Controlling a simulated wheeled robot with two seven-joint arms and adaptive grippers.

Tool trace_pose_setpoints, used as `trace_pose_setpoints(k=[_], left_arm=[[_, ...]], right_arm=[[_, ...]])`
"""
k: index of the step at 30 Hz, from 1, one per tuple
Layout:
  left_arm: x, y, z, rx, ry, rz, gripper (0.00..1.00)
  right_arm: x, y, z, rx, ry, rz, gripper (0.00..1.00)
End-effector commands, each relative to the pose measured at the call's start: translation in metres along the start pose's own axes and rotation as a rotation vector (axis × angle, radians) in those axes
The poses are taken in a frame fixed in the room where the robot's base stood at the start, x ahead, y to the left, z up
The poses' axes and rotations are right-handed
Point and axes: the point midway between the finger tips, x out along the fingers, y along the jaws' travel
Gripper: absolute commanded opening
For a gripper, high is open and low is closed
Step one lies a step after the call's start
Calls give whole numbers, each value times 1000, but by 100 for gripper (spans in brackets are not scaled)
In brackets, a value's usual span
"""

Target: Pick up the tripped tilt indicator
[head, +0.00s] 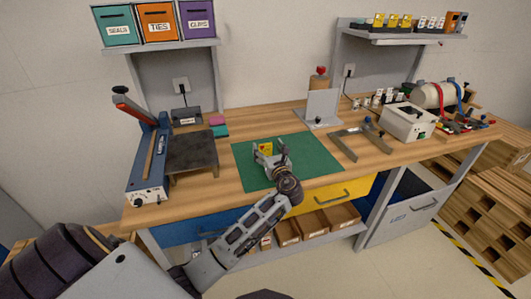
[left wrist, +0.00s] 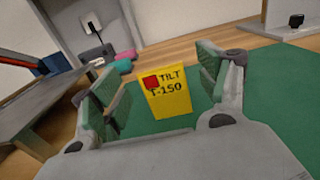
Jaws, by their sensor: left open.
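The tilt indicator (left wrist: 166,95) is a yellow tag with a red square and the words "TILT T-150". In the left wrist view it stands upright on the green mat (left wrist: 265,110), between the two fingers of my left gripper (left wrist: 163,85). The fingers are open, with a gap on each side of the tag. In the head view the tag (head: 265,148) shows small and yellow at the gripper, over the green mat (head: 312,160). My left gripper (head: 268,154) reaches in from the front of the bench. My right gripper is not in view.
A heat sealer (head: 148,165) and a dark stand (head: 190,152) are left of the mat. A grey bracket (head: 322,107), a metal frame (head: 356,140) and a white box (head: 408,121) are to the right. Bins labelled SEALS, TIES and CLIPS (head: 157,22) sit on a shelf above.

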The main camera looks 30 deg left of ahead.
Motion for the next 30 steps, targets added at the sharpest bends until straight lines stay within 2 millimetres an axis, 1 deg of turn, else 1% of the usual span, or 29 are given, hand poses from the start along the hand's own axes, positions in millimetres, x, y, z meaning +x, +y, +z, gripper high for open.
trace_pose_setpoints(k=[3,6,9,23,24,26,30], left_arm=[[15,0,0,0,-1,0,75],[24,1,0,0,-1,0,75],[29,1,0,0,-1,-1,75],[30,0,0,0,0,-1,75],[30,0,0,0,0,-1,74],[30,0,0,0,0,-1,66],[30,0,0,0,0,-1,48]], right_arm=[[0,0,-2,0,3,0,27],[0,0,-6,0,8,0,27],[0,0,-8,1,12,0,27],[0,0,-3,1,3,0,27],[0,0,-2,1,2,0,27],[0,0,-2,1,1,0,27],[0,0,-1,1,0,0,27]])
